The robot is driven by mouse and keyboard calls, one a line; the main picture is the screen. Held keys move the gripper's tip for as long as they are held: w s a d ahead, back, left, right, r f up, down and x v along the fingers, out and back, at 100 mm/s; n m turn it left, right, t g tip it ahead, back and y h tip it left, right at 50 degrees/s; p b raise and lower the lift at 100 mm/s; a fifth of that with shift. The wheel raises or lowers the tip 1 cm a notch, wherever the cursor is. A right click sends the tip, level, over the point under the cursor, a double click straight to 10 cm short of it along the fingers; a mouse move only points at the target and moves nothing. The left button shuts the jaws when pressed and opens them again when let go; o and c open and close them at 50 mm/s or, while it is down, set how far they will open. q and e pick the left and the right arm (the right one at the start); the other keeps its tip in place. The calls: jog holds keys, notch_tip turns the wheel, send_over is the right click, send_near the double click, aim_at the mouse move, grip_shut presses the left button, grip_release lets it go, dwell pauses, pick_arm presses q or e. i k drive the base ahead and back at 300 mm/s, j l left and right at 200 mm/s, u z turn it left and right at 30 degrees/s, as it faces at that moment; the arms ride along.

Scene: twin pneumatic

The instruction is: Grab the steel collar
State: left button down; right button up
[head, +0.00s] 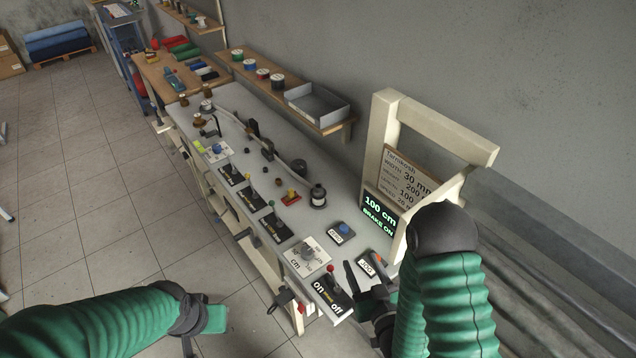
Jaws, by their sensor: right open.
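I cannot single out the steel collar for certain. Several small dark round parts (268,155) stand on the grey bench top (232,125), and one of them is a dark ring-like piece (300,168). A dark cylinder with a pale band (318,196) stands close by. My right gripper (362,289) is open and empty over the bench's near right end, by the on/off switch, well apart from these parts. My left gripper (200,335) hangs over the floor left of the bench; its fingers are mostly out of view.
A display board (380,212) in a pale wooden frame (380,120) stands at the right, close to my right arm. Switches and levers, including the on/off switch (329,293), line the bench front. A wall shelf (262,88) holds spools and a grey tray (318,104).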

aim_at(318, 191)
jog(key=i+j, duration=0.15)
jog(key=i, duration=0.3)
jog(key=i+j, duration=0.1)
jog(key=i, duration=0.3)
